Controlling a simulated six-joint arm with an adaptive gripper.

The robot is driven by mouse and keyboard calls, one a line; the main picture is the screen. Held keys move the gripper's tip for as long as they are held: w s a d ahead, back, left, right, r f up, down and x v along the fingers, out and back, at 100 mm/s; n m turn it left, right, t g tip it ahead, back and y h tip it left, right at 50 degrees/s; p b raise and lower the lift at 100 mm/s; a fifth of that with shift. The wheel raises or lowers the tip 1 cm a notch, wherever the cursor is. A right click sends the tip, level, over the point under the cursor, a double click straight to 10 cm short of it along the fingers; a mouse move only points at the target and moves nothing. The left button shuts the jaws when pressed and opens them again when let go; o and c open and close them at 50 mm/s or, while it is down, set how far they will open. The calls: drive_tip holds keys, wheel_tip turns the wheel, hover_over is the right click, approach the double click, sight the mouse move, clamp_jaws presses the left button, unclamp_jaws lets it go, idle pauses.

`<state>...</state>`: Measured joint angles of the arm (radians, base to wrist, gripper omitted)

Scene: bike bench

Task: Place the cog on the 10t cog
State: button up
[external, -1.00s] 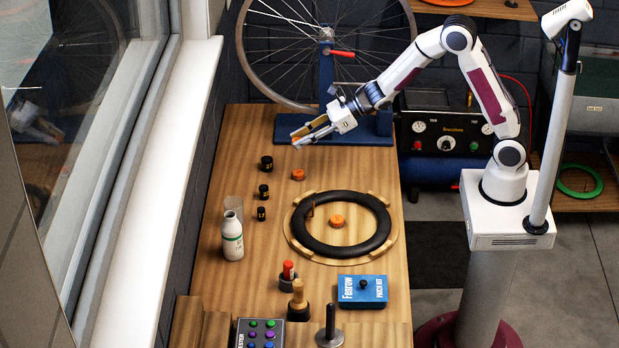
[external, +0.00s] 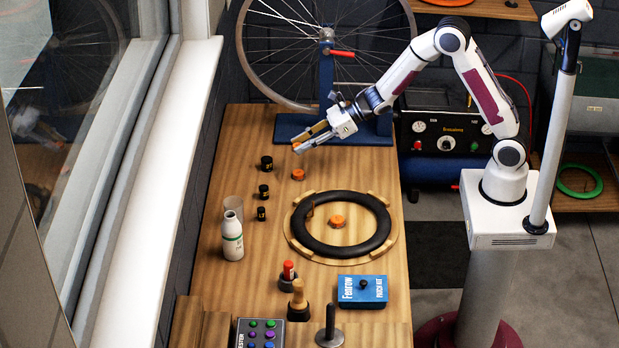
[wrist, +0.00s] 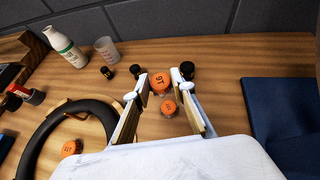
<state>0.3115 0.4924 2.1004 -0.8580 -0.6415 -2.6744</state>
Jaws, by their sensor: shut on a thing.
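My gripper (external: 301,145) is shut on an orange cog marked 9T (wrist: 160,83), held between the fingertips above the far part of the bench. In the external view only a small orange bit of this cog shows at the fingertips. A second orange cog (external: 298,174) stands on the bench just below the gripper in the picture; it shows between the fingers in the wrist view (wrist: 168,107). A third orange cog (external: 337,221) stands inside the black tyre ring, also seen in the wrist view (wrist: 70,148). The markings on these two are too small to read surely.
A clear cup (wrist: 107,48) and white bottle (external: 232,236) stand beyond. The tyre (external: 380,239), blue kit box (external: 362,290) and blue stand base (external: 290,129) flank clear wood.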

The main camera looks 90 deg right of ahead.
hover_over(303, 172)
drive_tip(key=shift+f, duration=2.15)
drive_tip(key=shift+f, duration=1.85)
drive_tip(key=shift+f, duration=0.15)
drive_tip(key=o, duration=0.9)
drive_tip(key=shift+r, duration=0.2)
drive_tip(key=shift+v, duration=5.95)
